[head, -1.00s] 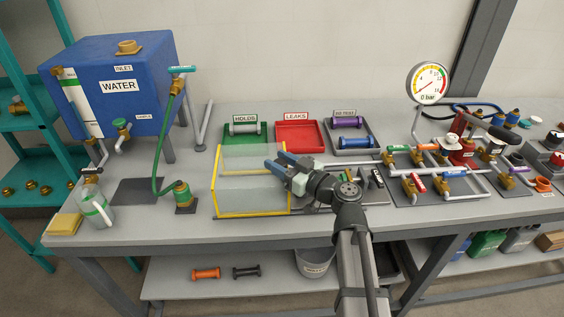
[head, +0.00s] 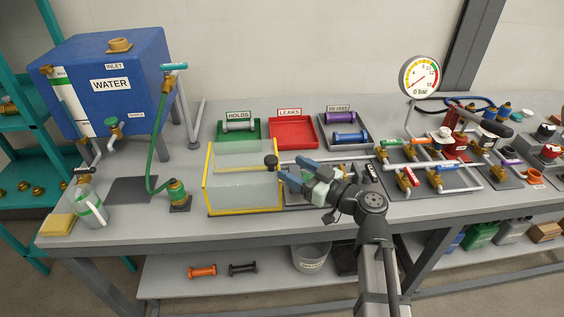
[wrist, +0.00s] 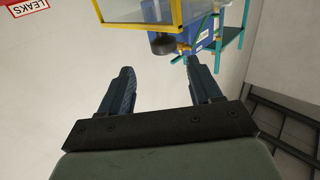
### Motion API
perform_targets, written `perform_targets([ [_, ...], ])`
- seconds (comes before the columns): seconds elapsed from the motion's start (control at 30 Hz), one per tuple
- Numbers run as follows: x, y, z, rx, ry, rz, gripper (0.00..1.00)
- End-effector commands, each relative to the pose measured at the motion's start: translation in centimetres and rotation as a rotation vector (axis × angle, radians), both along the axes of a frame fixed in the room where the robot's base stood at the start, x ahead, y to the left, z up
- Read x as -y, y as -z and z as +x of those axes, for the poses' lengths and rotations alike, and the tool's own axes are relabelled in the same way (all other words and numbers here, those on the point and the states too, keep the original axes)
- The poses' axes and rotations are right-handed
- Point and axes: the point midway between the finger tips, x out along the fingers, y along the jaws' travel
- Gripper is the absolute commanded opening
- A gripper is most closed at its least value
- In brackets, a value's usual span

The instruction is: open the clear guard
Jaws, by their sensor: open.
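The clear guard (head: 243,190) is a see-through box shape with yellow edging, standing near the bench's front in the head view. A dark round knob (head: 270,161) shows at its upper right. In the wrist view the guard's yellow-edged pane (wrist: 140,12) is at the top, with the knob (wrist: 162,44) below it. My gripper (head: 290,167) is just right of the guard, its fingers pointing toward the knob. In the wrist view my gripper (wrist: 162,76) is open and empty, with the knob beyond the gap between the fingertips. It appears apart from the knob.
Behind the guard are a green tray (head: 255,137), a red tray (head: 293,134) and a grey tray (head: 368,143). A valve panel (head: 410,184) is to the right.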

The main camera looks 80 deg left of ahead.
Motion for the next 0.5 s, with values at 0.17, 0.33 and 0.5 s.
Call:
perform_targets([
  [0.17, 2.5, 0.0, 2.3, 0.0, 0.002, 0.0, 0.64],
  [0.33, 3.8, 0.0, 3.8, 0.0, 0.002, 0.0, 0.64],
  [0.5, 4.5, 0.0, 4.5, 0.0, 0.001, 0.0, 0.64],
])
